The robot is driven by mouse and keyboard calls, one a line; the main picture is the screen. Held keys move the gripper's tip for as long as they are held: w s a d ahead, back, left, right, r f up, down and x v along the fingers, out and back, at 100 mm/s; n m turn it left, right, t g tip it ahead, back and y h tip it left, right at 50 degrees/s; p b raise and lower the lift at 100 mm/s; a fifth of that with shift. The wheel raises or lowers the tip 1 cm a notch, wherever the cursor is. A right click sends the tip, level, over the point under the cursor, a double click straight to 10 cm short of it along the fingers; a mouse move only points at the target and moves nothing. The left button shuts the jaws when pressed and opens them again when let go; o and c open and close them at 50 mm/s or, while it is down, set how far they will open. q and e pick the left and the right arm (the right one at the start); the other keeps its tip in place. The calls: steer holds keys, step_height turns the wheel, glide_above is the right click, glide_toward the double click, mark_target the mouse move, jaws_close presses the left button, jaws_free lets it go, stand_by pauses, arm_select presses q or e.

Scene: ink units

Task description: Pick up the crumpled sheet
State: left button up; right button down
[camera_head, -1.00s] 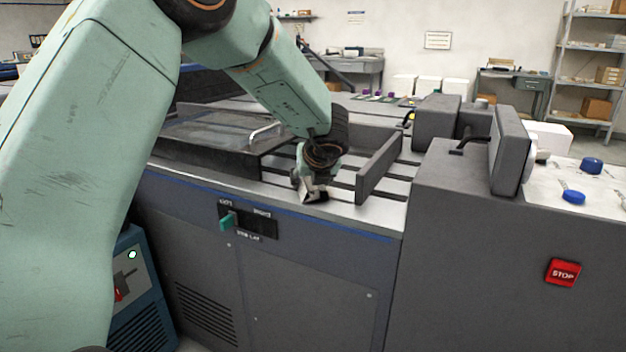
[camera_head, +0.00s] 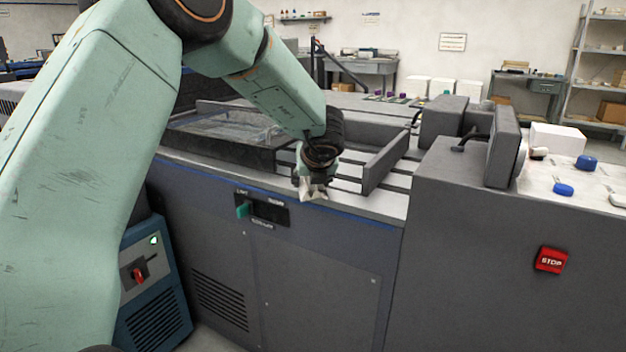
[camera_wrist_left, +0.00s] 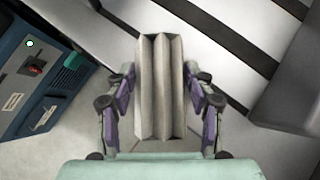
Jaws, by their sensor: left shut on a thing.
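The crumpled sheet (camera_wrist_left: 160,88) is pale and pleated with lengthwise folds. In the left wrist view it sits between the two fingers of my left gripper (camera_wrist_left: 160,100), which is shut on it. In the head view the sheet (camera_head: 311,190) shows as a small pale piece below my left gripper (camera_head: 314,185), at the front edge of the grey machine's metal bed. In the wrist view the floor shows beyond the sheet. My right gripper is in neither view.
The grey machine (camera_head: 320,270) has a slotted bed with an upright dark plate (camera_head: 385,162) right of my gripper. A lever panel (camera_head: 262,209) is on its front. A red stop button (camera_head: 551,260) is at right. A blue unit (camera_head: 150,290) stands on the floor at left.

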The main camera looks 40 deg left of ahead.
arm_select(q)
steer(key=o, duration=1.2)
steer(key=v, duration=1.2)
steer(key=shift+w, duration=0.1)
